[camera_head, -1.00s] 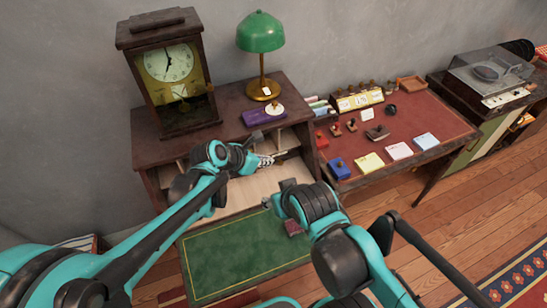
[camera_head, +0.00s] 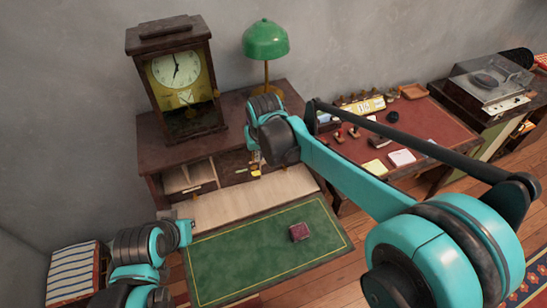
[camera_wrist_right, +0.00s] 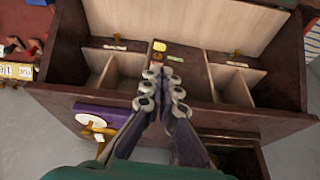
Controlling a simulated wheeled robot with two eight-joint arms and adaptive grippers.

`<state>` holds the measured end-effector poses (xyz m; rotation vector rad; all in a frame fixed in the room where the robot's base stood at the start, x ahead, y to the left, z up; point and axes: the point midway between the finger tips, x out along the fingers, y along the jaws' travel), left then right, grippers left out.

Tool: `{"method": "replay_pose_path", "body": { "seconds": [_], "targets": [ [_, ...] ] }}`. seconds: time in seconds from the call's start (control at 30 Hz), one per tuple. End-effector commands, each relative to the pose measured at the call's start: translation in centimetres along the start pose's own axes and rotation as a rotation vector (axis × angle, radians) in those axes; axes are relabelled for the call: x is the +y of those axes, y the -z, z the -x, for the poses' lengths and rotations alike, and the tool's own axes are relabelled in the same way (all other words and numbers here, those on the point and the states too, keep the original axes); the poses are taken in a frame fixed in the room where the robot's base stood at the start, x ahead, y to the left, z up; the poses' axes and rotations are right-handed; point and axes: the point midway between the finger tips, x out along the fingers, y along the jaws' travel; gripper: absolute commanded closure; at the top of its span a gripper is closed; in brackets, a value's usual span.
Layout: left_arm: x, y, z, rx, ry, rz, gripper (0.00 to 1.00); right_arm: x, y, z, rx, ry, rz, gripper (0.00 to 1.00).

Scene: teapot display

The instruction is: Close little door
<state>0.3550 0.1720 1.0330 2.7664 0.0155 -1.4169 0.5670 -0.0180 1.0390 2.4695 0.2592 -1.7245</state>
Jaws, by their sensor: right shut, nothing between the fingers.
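The little door (camera_wrist_right: 192,68) appears to be the dark wooden panel in the middle of the desk's inside, with a small brass knob (camera_wrist_right: 175,58). Its exact angle is unclear behind my fingers. My right gripper (camera_wrist_right: 164,74) is shut and empty, its tips in front of this panel. In the head view the right gripper (camera_head: 256,166) reaches down over the desk top into the opening, and its wrist hides part of the inside. My left gripper (camera_head: 188,230) is at the left edge of the green writing board, away from the door; its fingers do not show clearly.
The green writing board (camera_head: 230,265) is folded down with a dark red box (camera_head: 299,232) on it. A clock (camera_head: 178,80) and green lamp (camera_head: 265,40) stand on the desk top. Open compartments (camera_wrist_right: 120,70) flank the middle panel. A red-topped table (camera_head: 430,120) stands right.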

Motion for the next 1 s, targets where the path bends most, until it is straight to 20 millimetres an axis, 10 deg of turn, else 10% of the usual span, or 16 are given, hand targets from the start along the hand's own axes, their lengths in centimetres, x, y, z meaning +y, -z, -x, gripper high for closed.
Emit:
{"method": "replay_pose_path", "body": {
  "seconds": [0.63,1.0],
  "targets": [
    [-0.4,-2.9,-3.5,0.000,0.008,-0.035,1.00,-0.3,0.1,-11.0,-0.003,0.001,0.002,1.00],
    [-0.4,-3.4,-4.3,0.000,0.008,-0.035,1.00,-0.3,3.7,-11.9,-0.003,0.001,0.003,1.00]
  ]
}}
